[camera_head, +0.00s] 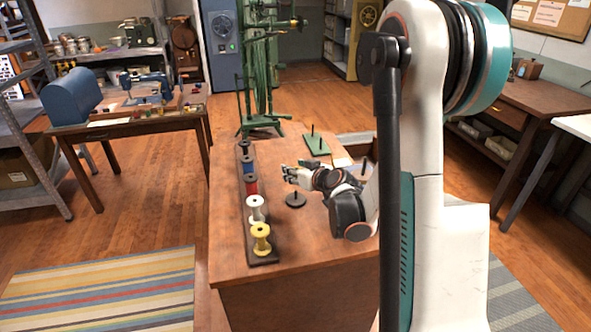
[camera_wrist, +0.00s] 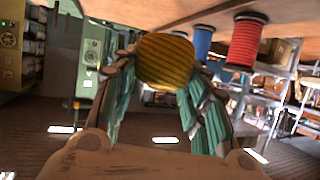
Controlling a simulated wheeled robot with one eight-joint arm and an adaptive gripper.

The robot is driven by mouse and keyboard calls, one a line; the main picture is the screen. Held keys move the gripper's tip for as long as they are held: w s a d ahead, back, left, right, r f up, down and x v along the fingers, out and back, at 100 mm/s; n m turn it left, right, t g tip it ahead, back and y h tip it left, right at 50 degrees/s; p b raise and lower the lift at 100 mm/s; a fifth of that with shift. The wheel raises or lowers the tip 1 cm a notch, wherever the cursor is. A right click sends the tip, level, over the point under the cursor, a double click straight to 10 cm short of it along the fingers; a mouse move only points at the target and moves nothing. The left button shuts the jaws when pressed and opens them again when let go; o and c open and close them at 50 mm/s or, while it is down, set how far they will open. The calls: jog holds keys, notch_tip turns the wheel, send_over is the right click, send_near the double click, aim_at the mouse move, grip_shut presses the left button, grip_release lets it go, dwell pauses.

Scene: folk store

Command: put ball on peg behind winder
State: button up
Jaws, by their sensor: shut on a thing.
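My gripper (camera_head: 288,172) is low over the brown table in the head view. In the wrist view its teal fingers (camera_wrist: 160,90) are shut around a yellow-gold ball (camera_wrist: 165,58). I cannot make out the ball in the head view. A dark peg on a round black base (camera_head: 295,200) stands just in front of the gripper. A dark peg on a green base (camera_head: 316,144) stands behind it. Another dark upright shows beside my arm (camera_head: 364,164). A tall green frame with cord (camera_head: 258,70) stands at the back; I cannot tell if it is the winder.
A rack of spools runs along the table's left side: yellow (camera_head: 261,240), white (camera_head: 256,210), red (camera_head: 251,186) and blue (camera_head: 248,166). Red (camera_wrist: 246,42) and blue (camera_wrist: 202,42) spools show in the wrist view. The table's front middle (camera_head: 315,250) is clear.

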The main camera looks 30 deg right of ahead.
jog(key=shift+f+b, duration=0.3)
jog(key=shift+f, duration=0.45)
jog(key=shift+f, duration=0.25)
dwell(0.3)
jog(key=shift+f, duration=2.4)
jog(key=o, duration=0.9)
jog(key=shift+o, duration=0.2)
notch_tip(320, 180, up, 10)
